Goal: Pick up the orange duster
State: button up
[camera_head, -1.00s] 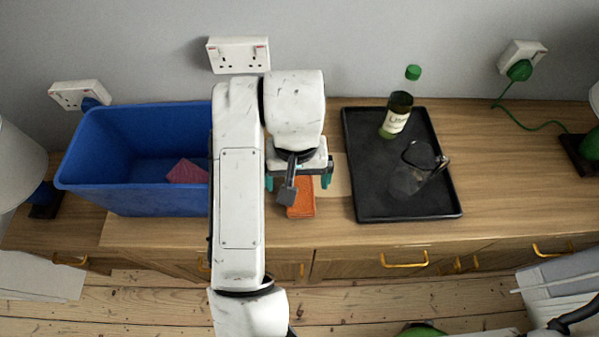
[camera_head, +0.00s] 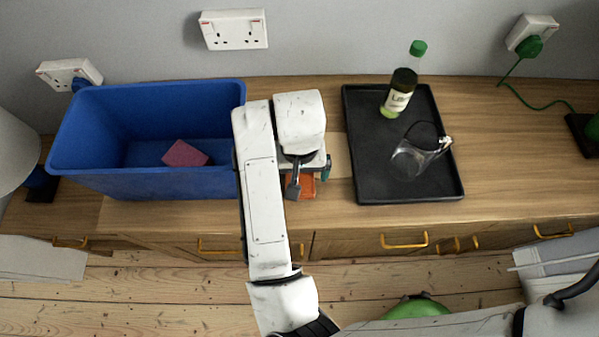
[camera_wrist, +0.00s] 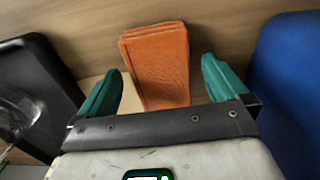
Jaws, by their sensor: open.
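The orange duster (camera_wrist: 158,62) lies on the wooden cabinet top, a folded flat block in the wrist view. In the head view the duster (camera_head: 307,187) is partly hidden under my gripper and wrist. My gripper (camera_wrist: 162,80) is open, its two teal fingers apart, one to either side of the duster's near part in the picture. It also shows in the head view (camera_head: 304,178) above the duster. I cannot tell how high the fingertips are above the cabinet top or whether they touch the duster.
A blue crate (camera_head: 150,184) with a dark red sponge (camera_head: 185,153) inside stands to the left. A black tray (camera_head: 375,187) to the right holds a green-capped bottle (camera_head: 400,92) and a clear jug (camera_head: 412,158). A pale board (camera_wrist: 130,97) lies beside the duster.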

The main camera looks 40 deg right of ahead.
jog(key=shift+f, duration=0.55)
jog(key=c, duration=1.1)
